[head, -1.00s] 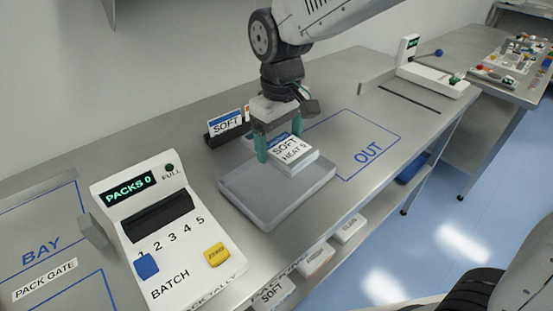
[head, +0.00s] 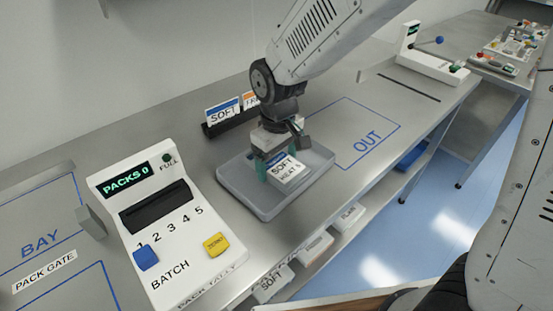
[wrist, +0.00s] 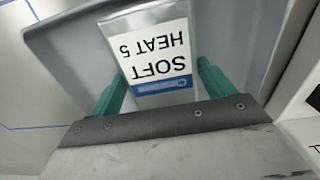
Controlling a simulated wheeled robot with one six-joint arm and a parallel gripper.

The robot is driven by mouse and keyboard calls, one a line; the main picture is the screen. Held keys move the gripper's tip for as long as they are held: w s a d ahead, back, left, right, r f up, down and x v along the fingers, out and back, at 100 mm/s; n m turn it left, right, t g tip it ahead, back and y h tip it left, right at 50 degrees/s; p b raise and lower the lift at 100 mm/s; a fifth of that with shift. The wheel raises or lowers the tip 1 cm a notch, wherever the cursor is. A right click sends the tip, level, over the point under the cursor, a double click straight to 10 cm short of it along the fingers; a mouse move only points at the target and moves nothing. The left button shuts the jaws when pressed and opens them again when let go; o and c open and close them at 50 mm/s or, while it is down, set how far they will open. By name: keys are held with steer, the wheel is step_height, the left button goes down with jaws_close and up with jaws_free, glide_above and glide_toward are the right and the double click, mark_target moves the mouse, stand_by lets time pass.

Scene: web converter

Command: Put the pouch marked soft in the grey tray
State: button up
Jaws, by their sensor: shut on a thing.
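The pouch marked SOFT (head: 287,172) has a white label with a blue band and HEAT text. My gripper (head: 276,170) is shut on it, with green fingers on its two sides. The grey tray (head: 246,196) lies on the bench, and the pouch is within its outline, low over or on its floor; I cannot tell if it touches. In the wrist view the pouch (wrist: 157,50) sits between the green fingers, label upside down, with the grey tray (wrist: 232,40) around it.
A white tally box (head: 170,230) reading PACKS 0 stands left of the tray. A dark card holder with a SOFT card (head: 223,112) stands behind. The OUT area (head: 365,138) on the right is empty.

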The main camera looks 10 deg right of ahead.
mark_target(277, 163)
steer(key=shift+f, duration=0.15)
steer(key=o, duration=1)
step_height(277, 163, up, 12)
steer(key=s+d+r+m, duration=0.45)
steer(key=s+d, duration=0.45)
steer(key=d, duration=0.5)
steer(key=s+d+m, duration=0.1)
steer(key=s+d, duration=0.2)
steer(key=s, duration=0.2)
steer(key=s+d+m+t, duration=0.1)
steer(key=s+d+m, duration=0.1)
steer(key=s, duration=0.3)
steer(key=shift+s+d+f, duration=0.15)
steer(key=shift+s+d, duration=0.25)
steer(key=shift+d, duration=0.35)
